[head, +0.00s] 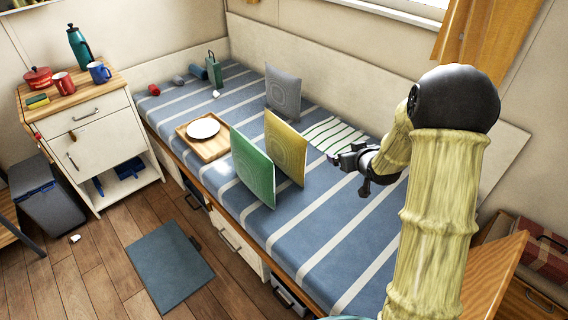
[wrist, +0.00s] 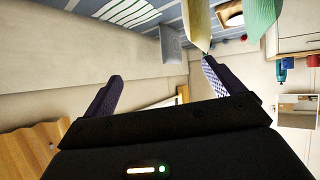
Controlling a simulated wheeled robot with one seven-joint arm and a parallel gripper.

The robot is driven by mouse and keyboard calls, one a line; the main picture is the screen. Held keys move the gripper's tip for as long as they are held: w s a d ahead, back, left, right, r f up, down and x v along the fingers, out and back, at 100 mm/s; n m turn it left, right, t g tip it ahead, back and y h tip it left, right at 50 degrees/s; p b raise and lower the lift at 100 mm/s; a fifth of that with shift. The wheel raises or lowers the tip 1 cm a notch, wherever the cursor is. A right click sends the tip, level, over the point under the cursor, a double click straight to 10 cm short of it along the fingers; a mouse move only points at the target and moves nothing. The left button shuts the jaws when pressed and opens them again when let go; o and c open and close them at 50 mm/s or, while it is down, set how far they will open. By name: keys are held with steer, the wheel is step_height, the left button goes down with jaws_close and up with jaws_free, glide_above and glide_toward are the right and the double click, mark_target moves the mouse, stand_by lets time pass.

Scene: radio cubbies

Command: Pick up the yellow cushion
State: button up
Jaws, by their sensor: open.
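The yellow cushion (head: 287,147) stands upright on the blue striped bed, just behind and right of the green cushion (head: 252,165). My gripper (head: 345,160) is in the air to the right of the yellow cushion, apart from it. In the wrist view my gripper (wrist: 160,85) is open and empty between its two fingers. The yellow cushion (wrist: 197,28) shows at the top of the wrist view, beyond the right fingertip, with the green cushion (wrist: 262,18) to its right. The yellow cushion's lower left part is hidden by the green cushion in the head view.
A grey cushion (head: 283,92) stands farther back on the bed (head: 330,245). A wooden tray (head: 188,142) with a white plate (head: 202,128) lies left of the green cushion. A striped cloth (head: 335,133) lies behind my gripper. The bed's front right area is clear.

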steer(key=w+a+f+n+t+y+b, duration=0.2)
steer(key=w+f+y+b, duration=0.25)
steer(key=f+b, duration=0.6)
steer(key=n+y+b, duration=0.2)
steer(key=y+b, duration=0.2)
steer(key=b, duration=0.2)
glide_toward(305, 168)
steer(key=s+d+f, duration=0.1)
steer(key=s+d, duration=0.1)
steer(key=shift+s+d+r+t+p, duration=0.1)
steer(key=shift+s+t+p, duration=0.05)
steer(key=shift+t+p, duration=0.15)
steer(key=b+x, duration=0.4)
steer(key=x, duration=0.7)
steer(key=shift+a, duration=0.3)
steer(key=shift+w+a, duration=0.15)
steer(key=shift+w, duration=0.3)
